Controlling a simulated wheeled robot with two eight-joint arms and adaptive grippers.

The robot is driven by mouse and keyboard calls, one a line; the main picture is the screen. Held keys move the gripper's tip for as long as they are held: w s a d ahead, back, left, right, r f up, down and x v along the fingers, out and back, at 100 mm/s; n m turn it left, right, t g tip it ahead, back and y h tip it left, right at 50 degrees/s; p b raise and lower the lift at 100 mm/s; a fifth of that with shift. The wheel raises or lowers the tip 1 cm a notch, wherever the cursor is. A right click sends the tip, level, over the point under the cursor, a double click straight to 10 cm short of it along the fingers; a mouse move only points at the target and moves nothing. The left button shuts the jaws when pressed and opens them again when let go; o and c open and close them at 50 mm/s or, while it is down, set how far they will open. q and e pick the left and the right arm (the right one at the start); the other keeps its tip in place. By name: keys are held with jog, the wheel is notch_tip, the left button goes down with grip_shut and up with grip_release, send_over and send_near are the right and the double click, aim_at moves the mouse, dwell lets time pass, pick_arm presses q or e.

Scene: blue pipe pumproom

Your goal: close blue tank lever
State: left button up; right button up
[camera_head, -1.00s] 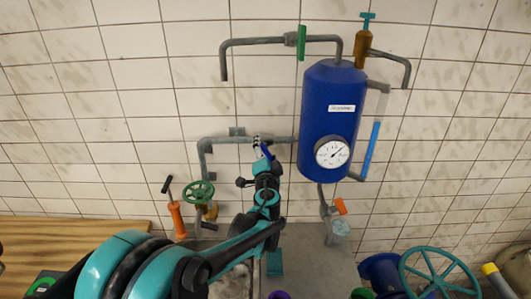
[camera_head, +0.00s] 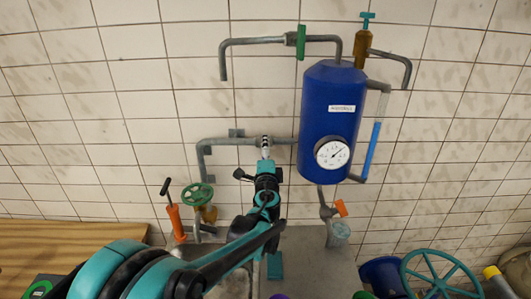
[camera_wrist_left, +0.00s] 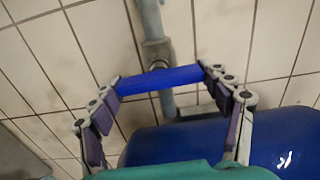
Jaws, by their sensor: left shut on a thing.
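The blue tank (camera_head: 331,118) hangs on the tiled wall with a round white gauge on its front; part of it shows at the lower right in the left wrist view (camera_wrist_left: 285,140). A grey pipe (camera_head: 228,141) runs left from the tank. My left gripper (camera_head: 265,163) is at this pipe, just left of the tank. In the left wrist view, the blue lever (camera_wrist_left: 160,80) is a bar held lengthwise between the two fingers, in front of the grey pipe. In the head view my gripper hides the lever. My right gripper is not in view.
A green handwheel (camera_head: 197,194) and an orange-handled tool (camera_head: 176,220) are left of my gripper. An orange-handled valve (camera_head: 340,207) is below the tank. A teal wheel (camera_head: 438,275) stands at the lower right. A wooden surface (camera_head: 60,240) is at the lower left.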

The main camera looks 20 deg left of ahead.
pick_arm(q)
jog(key=o, duration=1.2)
jog(key=shift+c, duration=0.2)
jog(key=shift+s, duration=0.1)
jog(key=v, duration=1.2)
